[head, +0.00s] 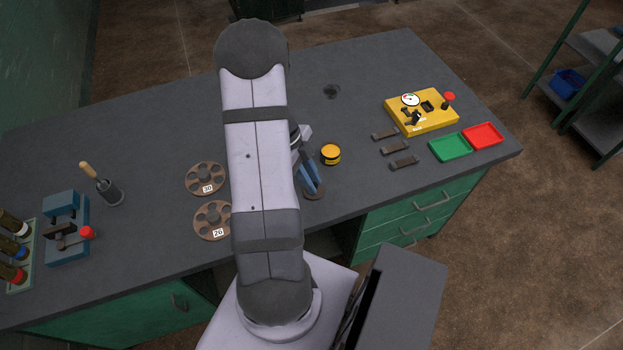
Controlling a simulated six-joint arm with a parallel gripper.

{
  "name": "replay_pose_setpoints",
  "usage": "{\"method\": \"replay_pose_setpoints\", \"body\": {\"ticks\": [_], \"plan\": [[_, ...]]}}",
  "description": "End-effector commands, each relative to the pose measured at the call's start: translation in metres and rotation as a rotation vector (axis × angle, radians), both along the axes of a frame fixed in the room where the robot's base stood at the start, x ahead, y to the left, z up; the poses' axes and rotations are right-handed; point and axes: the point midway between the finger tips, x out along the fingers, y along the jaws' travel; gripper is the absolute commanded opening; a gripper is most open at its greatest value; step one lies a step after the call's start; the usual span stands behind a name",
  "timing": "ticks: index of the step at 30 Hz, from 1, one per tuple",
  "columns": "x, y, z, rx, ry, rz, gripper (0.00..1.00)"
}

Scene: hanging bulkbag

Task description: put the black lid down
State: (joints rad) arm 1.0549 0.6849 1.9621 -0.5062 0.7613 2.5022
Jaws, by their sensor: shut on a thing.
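My gripper (312,188), with blue fingers, points down over the table in the middle of the head view, just right of my arm. It is shut on a small dark round piece at its fingertips, which I take to be the black lid (316,195). The fingers and arm hide part of it. It looks brownish here. It is close to the tabletop, but I cannot tell whether it touches. A yellow round tin (330,154) with a dark band stands just right of the gripper.
Two brown holed discs (205,178), labelled 30 and 26, lie left of my arm. To the right are dark bars (394,148), a yellow gauge box (420,112), and green (450,148) and red (482,136) trays. A dark round spot (331,92) lies behind. The back of the grey table is mostly clear.

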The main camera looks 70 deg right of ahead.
Motion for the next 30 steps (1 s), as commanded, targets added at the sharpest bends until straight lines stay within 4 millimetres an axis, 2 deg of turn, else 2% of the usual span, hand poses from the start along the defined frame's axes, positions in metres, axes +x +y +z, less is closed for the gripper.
{"method": "replay_pose_setpoints", "body": {"ticks": [16,17,18,30], "plan": [[0.0002,0.0000,-0.0098,-0.001,-0.001,-0.001,0.00],[0.0002,0.0000,-0.0083,0.000,-0.001,-0.001,0.24],[0.0002,0.0001,-0.0080,0.000,-0.001,-0.001,0.34],[0.0002,0.0001,-0.0057,0.000,-0.001,-0.001,0.36]]}}
